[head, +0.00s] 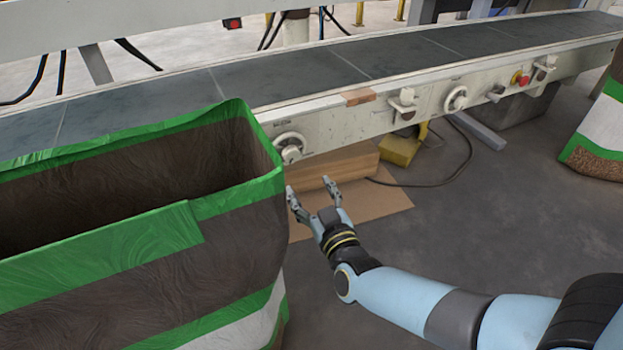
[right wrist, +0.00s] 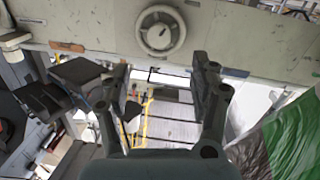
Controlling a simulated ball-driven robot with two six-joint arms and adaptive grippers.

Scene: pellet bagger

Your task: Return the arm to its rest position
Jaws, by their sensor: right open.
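My right gripper (head: 307,198) is in the middle of the head view, at the end of my light blue arm. Its two fingers are apart and nothing is between them. It is beside the right edge of a large open bag and in front of the conveyor's side. In the right wrist view the two fingers (right wrist: 160,95) stand apart, with a round knob (right wrist: 160,32) on a pale panel beyond them. My left gripper is not in view.
The open green, brown and white bag (head: 235,215) fills the lower left. The conveyor (head: 330,122) runs across the back, with a red button (head: 522,80) on its side. Flat cardboard (head: 380,200) lies below it. Another bag (head: 598,140) stands far right. Grey floor is clear at right.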

